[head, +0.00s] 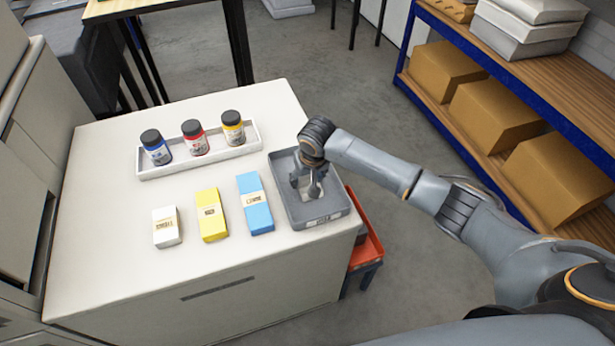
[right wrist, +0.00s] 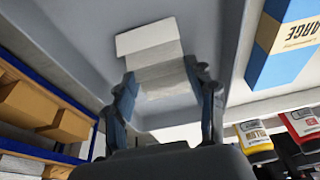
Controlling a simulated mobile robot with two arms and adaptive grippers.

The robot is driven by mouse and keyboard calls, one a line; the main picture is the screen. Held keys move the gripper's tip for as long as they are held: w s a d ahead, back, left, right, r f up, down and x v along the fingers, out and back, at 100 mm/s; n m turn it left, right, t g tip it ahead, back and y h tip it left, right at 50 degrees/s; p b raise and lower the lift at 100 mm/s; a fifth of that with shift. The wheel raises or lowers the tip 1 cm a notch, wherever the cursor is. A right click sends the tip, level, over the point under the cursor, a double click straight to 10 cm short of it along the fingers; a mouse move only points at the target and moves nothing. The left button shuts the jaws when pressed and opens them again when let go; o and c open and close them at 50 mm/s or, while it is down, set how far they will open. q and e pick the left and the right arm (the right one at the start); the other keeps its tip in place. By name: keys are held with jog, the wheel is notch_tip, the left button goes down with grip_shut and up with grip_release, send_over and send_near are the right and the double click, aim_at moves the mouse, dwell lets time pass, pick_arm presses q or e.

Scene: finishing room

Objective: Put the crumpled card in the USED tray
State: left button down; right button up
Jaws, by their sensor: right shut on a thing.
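The grey tray (head: 283,182) sits at the right end of the white cabinet top, with a small label on its front rim too small to read. My right gripper (head: 310,190) reaches down inside the tray's walls. In the right wrist view my right gripper (right wrist: 165,108) is shut on the pale, creased card (right wrist: 150,42), which stands out past the fingertips over the grey tray (right wrist: 75,38). I cannot tell whether the card touches the tray floor. In the head view the card is mostly hidden by the gripper. My left gripper is not in view.
White (head: 166,227), yellow (head: 211,215) and blue (head: 255,204) boxes stand left of the tray. A white tray (head: 150,174) behind them holds blue, red and yellow jars. A red bin (head: 369,246) is beside the cabinet. Shelving (head: 405,72) with cartons stands at right.

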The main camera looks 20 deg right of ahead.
jog(key=shift+f, duration=0.15)
jog(key=o, duration=0.9)
jog(key=shift+o, duration=0.2)
jog(key=v, duration=1.2)
